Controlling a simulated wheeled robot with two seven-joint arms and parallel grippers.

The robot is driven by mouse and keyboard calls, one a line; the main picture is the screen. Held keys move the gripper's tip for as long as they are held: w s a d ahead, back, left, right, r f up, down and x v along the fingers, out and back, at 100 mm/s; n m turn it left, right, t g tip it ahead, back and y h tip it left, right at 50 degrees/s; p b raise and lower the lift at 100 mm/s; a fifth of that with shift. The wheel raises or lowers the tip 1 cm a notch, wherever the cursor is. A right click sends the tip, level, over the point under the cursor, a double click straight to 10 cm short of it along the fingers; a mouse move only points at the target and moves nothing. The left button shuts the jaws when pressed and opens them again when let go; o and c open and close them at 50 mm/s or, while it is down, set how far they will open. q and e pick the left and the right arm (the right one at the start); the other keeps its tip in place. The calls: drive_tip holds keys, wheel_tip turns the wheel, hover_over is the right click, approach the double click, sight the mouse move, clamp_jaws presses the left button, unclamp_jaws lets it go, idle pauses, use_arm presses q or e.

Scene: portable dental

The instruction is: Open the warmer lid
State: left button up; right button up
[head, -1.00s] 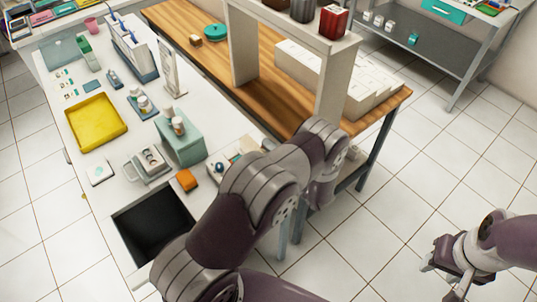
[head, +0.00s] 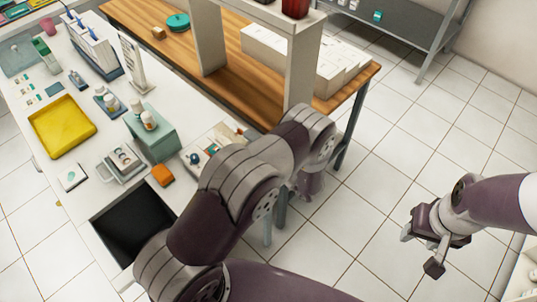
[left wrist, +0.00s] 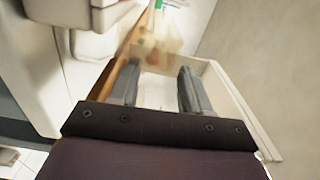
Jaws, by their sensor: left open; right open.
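A small grey-white unit with a handle and round openings on top (head: 122,162) stands on the white counter in the head view; I cannot tell for sure whether it is the warmer, and no lid stands out clearly. My left arm crosses the middle of the head view, and its fingertips are hidden there. In the left wrist view my left gripper (left wrist: 157,82) is open and empty, with a pale, walled box-like thing (left wrist: 213,75) behind its fingers. My right gripper (head: 420,250) is open and empty over the floor at the right.
A yellow tray (head: 62,127), a teal box (head: 160,142) with bottles on it, an orange block (head: 162,175) and a dark recess (head: 130,225) share the counter. A wooden bench (head: 215,75) with a shelf frame stands behind. Open tiled floor (head: 375,190) lies to the right.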

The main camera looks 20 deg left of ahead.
use_arm(q)
drive_tip(key=b+v, duration=0.1)
drive_tip(key=v, duration=0.7)
drive_tip(key=shift+s+d, duration=0.2)
drive_tip(key=shift+d, duration=0.15)
